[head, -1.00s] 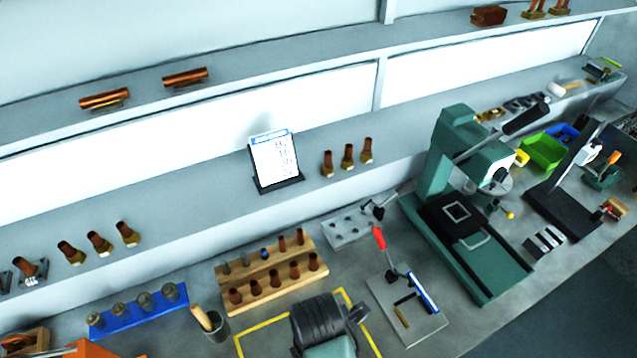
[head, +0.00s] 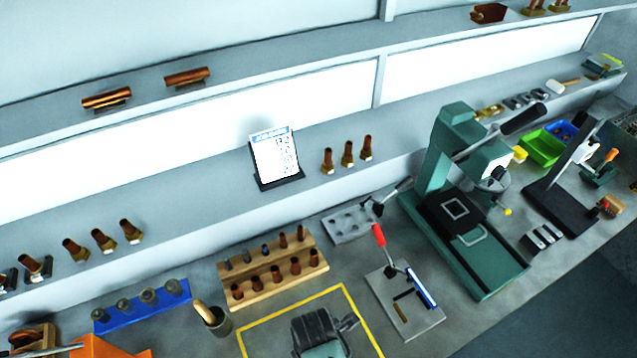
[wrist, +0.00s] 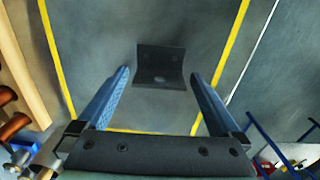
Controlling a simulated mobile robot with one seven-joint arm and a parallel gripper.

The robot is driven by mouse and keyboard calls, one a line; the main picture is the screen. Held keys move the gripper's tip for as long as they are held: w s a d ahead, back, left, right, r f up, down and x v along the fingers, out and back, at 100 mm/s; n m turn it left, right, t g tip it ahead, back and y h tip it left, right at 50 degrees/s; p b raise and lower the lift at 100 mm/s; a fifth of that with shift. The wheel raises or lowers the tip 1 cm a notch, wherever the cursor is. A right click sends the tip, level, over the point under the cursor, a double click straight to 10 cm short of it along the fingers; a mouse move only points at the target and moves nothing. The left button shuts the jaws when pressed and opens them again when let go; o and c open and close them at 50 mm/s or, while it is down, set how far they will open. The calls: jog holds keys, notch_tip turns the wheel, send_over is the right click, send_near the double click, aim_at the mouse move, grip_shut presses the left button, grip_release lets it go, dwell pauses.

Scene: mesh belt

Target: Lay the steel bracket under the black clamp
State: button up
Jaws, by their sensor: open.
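The steel bracket (wrist: 160,62), a dark angled piece with a hole, lies on the bench inside a yellow-taped rectangle in the wrist view. My gripper (wrist: 159,76) is open, its blue fingers on either side of the bracket's near part, apart from it. How high the tips are is unclear. In the head view my gripper (head: 322,332) is at the bottom edge; its fingers and the bracket are hidden. The black-handled clamp (head: 378,205) stands on a grey plate (head: 347,226) with holes, behind and right of the rectangle.
A red-handled clamp (head: 384,246) on another plate (head: 418,320) stands right of the rectangle. A green press (head: 455,170) is farther right. The taped area around the bracket is clear.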

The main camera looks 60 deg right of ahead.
jog(key=c, duration=1.3)
jog(key=shift+c, duration=0.5)
jog(key=shift+r, duration=0.1)
